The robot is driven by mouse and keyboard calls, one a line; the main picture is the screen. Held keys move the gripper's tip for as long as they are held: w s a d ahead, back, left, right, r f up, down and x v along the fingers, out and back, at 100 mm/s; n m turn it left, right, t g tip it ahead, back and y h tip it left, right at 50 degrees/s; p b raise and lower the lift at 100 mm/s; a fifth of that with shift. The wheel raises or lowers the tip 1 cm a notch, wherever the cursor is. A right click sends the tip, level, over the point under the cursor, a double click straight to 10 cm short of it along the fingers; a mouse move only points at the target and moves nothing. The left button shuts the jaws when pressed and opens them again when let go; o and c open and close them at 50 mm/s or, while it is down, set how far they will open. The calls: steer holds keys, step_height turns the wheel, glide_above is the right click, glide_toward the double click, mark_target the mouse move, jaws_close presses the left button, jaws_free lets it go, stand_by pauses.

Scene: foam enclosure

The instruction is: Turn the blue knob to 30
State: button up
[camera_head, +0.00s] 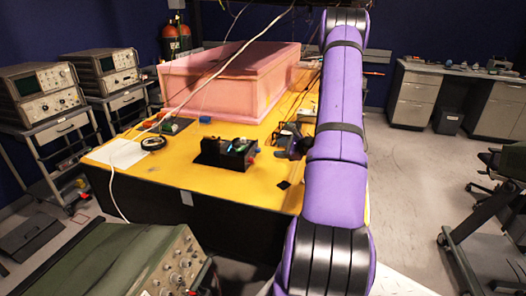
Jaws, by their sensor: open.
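A small black device (224,155) sits near the front edge of the yellow table. Small green and bright blue spots show on its top, and a reddish and a bluish part show at its right end. I cannot tell for sure which part is the blue knob, and no dial numbers are readable. My gripper (288,146) is dark and small in the view, just right of the device and apart from it. It is open and holds nothing that I can see. My purple arm hides the table to its right.
A pink foam enclosure (225,83) stands at the back of the yellow table (187,172). White paper (118,153) and a black coil (153,143) lie at left. A cable crosses the view. Oscilloscopes (40,92) stand on carts at left.

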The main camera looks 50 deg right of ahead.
mark_target(260, 150)
steer(key=x, duration=0.8)
steer(key=shift+w, duration=0.25)
steer(key=c, duration=0.9)
